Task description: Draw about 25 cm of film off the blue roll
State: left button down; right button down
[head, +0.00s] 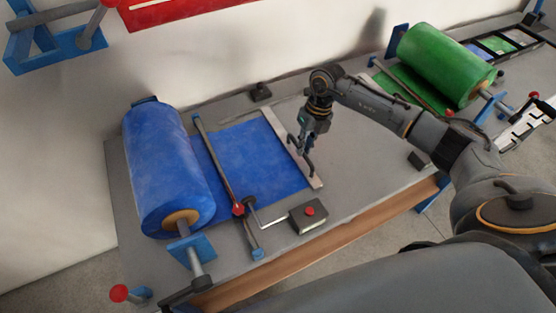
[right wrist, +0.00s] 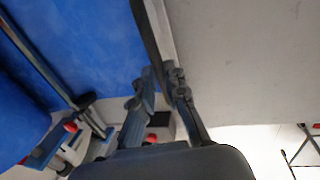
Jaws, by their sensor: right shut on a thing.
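The blue roll (head: 165,170) lies on its spindle at the left of the table in the head view. A flat blue film sheet (head: 262,160) runs from it to the right, beneath a thin crossbar (head: 214,155). The sheet ends at a pale metal bar (head: 279,128). My right gripper (head: 307,153) is over the middle of this bar. In the right wrist view its fingers (right wrist: 165,85) are shut on the dark handle (right wrist: 146,32) of the bar, beside the blue film (right wrist: 85,45). The fingers partly hide the grip. My left gripper is not in view.
A box with a red button (head: 309,213) stands near the table's front edge, next to a red-knobbed crossbar end. A green roll (head: 445,62) with green film is at the back right.

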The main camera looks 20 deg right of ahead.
jog(key=d+b, duration=0.1)
jog(key=d, duration=0.2)
jog(key=d+b, duration=0.1)
jog(key=d, duration=0.3)
jog(key=shift+w+d, duration=0.2)
jog(key=shift+d, duration=0.05)
jog(key=shift+r, duration=0.1)
jog(key=c, duration=1.4)
grip_release()
jog(key=shift+o, duration=0.2)
jog(key=shift+r, duration=0.1)
notch_tip(320, 180, up, 11)
jog(key=d, duration=0.2)
jog(key=shift+d+r, duration=0.15)
jog(key=shift+r, duration=0.05)
